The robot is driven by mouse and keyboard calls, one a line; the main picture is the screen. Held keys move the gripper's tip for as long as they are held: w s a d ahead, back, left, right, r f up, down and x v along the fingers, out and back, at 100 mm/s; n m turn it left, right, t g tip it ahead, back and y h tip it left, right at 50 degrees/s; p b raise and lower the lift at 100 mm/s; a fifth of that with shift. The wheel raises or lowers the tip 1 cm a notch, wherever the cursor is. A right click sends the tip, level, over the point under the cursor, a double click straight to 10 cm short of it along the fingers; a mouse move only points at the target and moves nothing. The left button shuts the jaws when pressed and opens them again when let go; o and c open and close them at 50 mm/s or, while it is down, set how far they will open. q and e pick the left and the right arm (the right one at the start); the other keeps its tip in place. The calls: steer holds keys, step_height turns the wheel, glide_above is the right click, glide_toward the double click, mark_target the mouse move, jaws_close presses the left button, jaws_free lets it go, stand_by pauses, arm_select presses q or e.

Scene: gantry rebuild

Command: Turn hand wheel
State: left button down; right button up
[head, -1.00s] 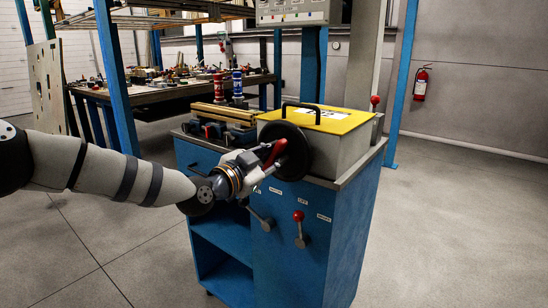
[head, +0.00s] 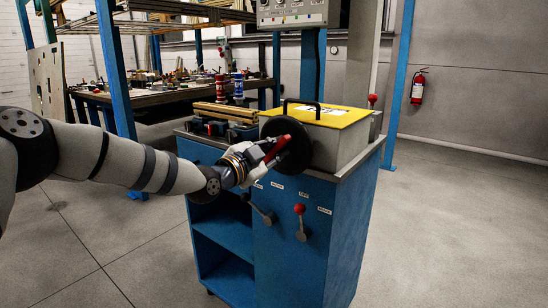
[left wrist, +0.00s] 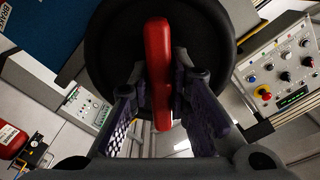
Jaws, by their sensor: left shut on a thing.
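The hand wheel (head: 294,146) is a black disc on the front of the grey box with the yellow lid, on the blue cabinet. Its red handle (head: 279,149) sticks out towards my left gripper (head: 268,153). In the left wrist view the red handle (left wrist: 158,75) stands between the two fingers of my left gripper (left wrist: 160,105), which is shut on it. The black wheel (left wrist: 110,45) fills the space behind the handle there. The gripper hides part of the wheel's left side in the head view. My right gripper is not in view.
The blue cabinet (head: 300,245) has levers (head: 300,222) below the wheel, one with a red knob. A yellow-lidded box (head: 325,116) with a black handle stands on top. A vise (head: 222,125) sits to its left. Open floor lies on the right.

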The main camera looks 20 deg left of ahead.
arm_select(q)
steer(key=shift+r+m, duration=0.15)
steer(key=shift+m, duration=0.35)
steer(key=shift+r+m+p, duration=0.15)
steer(key=shift+m+p, duration=0.2)
steer(key=shift+m, duration=0.15)
steer(key=m+p, duration=0.1)
steer(key=m, duration=0.2)
steer(key=shift+m, duration=0.3)
steer(key=shift+m+p, duration=0.6)
steer(key=shift+m, duration=1.1)
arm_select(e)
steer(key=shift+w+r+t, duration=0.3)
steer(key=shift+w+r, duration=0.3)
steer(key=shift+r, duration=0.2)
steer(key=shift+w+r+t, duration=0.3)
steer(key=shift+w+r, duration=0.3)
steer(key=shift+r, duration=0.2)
arm_select(q)
steer(key=c, duration=1.6)
jaws_free()
steer(key=shift+o, duration=0.2)
steer(key=shift+f, duration=0.25)
